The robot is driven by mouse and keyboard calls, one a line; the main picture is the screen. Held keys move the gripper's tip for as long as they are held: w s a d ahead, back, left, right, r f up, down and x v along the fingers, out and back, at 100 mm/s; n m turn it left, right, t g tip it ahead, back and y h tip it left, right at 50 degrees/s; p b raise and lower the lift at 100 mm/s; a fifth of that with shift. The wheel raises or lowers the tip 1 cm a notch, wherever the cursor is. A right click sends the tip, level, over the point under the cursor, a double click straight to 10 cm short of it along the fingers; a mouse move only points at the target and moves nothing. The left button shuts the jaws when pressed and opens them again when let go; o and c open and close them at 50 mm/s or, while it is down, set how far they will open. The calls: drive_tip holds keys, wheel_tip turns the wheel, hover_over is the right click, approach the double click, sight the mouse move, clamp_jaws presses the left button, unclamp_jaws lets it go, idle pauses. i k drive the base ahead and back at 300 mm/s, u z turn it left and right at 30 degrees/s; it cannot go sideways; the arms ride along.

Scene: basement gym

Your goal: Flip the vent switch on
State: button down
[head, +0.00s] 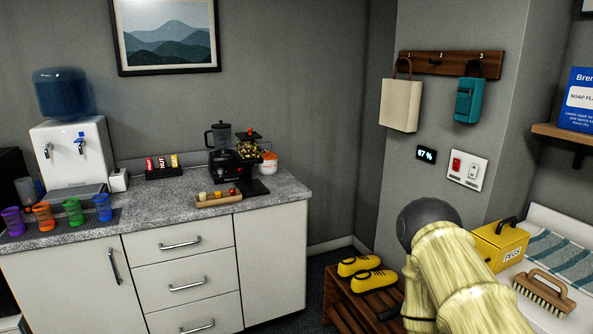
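A white switch plate (467,170) is on the grey wall at the right, below the hook rail. It carries a red rocker switch (456,165) on its left and a white rocker switch (474,172) on its right. Labels on the plate are too small to read, so I cannot tell which one is the vent switch or how either is set. A small dark display (427,155) left of the plate reads 67 %. My arm rises at the lower right, below the plate, and ends in a dark rounded part. No gripper fingers are visible.
A wooden rail (451,64) holds a cream bag (401,105) and a teal pouch (468,101) above the plate. A yellow pegs box (499,245) and a brush (544,293) lie at the right. Yellow shoes (367,273) sit on a low wooden rack. A counter (150,226) stands left.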

sight(473, 169)
drive_tip(key=u, duration=0.5)
drive_tip(key=k, duration=1.25)
drive_tip(key=z, duration=0.25)
drive_tip(key=i, duration=0.6)
drive_tip(key=z, duration=0.55)
drive_tip(key=i, duration=0.85)
drive_tip(key=u, duration=0.3)
